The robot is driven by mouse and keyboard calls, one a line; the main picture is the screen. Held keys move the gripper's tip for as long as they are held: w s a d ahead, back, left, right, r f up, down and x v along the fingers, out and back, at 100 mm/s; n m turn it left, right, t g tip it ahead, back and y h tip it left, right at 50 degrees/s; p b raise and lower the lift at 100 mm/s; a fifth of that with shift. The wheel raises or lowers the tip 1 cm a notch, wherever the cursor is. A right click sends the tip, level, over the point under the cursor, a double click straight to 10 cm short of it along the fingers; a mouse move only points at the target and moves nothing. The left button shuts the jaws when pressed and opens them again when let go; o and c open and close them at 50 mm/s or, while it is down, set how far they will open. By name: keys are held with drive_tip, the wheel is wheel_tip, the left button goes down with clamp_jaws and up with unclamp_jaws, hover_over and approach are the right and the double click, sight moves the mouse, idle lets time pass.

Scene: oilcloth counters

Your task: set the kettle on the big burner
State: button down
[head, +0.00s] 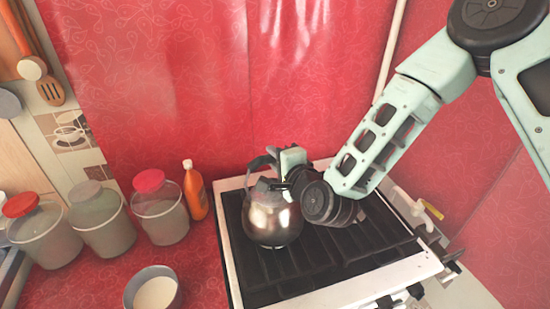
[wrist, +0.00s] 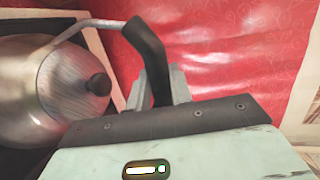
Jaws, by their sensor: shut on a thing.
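The kettle (head: 270,219) is a shiny metal pot over the left part of the black stove top in the head view. I cannot tell whether its base touches the grate. In the wrist view the kettle (wrist: 35,90) fills the left side, with its lidded top, dark knob and arched handle showing. My gripper (head: 285,165) is shut on the dark handle grip, which also passes between my fingers (wrist: 165,88) in the wrist view. The stove (head: 310,265) has a white frame and black grates. The burners are hard to make out, and my arm and the kettle hide part of the top.
Several lidded jars, one a red-lidded jar (head: 162,210), and an orange bottle (head: 195,190) stand left of the stove. A bowl (head: 152,290) with pale contents sits in front of them. A red patterned wall (head: 200,90) rises behind. The front grates look clear.

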drive_tip(key=shift+f+b, duration=0.4)
drive_tip(key=shift+b, duration=0.1)
drive_tip(key=c, duration=1.2)
unclamp_jaws()
drive_tip(key=shift+o, duration=0.2)
drive_tip(key=shift+f, duration=0.15)
drive_tip(key=p+v, duration=1.3)
drive_tip(key=v, duration=0.4)
drive_tip(key=shift+s+p, duration=0.15)
drive_tip(key=shift+p, duration=0.25)
